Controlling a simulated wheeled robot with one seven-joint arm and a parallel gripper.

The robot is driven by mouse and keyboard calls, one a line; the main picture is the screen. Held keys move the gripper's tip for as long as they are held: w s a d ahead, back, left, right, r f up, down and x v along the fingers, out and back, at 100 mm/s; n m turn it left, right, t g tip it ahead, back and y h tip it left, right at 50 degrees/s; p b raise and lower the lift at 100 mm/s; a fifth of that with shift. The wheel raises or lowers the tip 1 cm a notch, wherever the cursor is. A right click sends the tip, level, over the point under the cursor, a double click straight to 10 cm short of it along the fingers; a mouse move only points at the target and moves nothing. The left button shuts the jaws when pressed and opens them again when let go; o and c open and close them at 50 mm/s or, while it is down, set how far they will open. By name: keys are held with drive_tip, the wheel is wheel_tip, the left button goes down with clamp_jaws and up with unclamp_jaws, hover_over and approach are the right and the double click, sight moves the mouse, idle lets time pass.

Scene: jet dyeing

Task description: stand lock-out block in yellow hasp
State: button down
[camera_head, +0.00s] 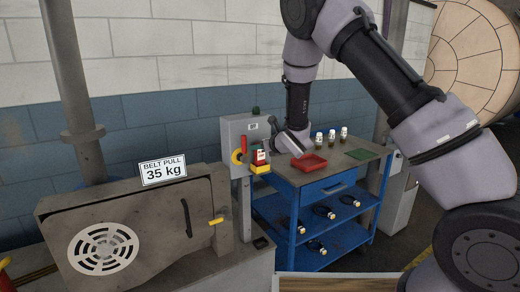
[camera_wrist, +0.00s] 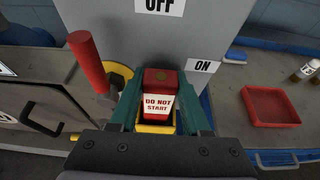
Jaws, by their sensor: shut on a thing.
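The lock-out block (camera_wrist: 160,79) is red with a white label reading DO NOT START. It is upright between the green fingers of my gripper (camera_wrist: 160,98), which are shut on its sides. In the head view the block (camera_head: 260,156) is at the front of the grey switch box. The yellow hasp (camera_wrist: 155,129) shows just below the block in the wrist view, and under it in the head view (camera_head: 261,169). The block's lower end is at the hasp, but I cannot tell whether it is seated.
The grey switch box (camera_head: 233,130) has a red lever (camera_wrist: 88,62) close left of my gripper. A machine (camera_head: 130,235) stands at left.

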drive_tip(key=shift+f, duration=0.25)
drive_tip(key=shift+c, duration=1.8)
unclamp_jaws()
drive_tip(key=shift+f, duration=0.15)
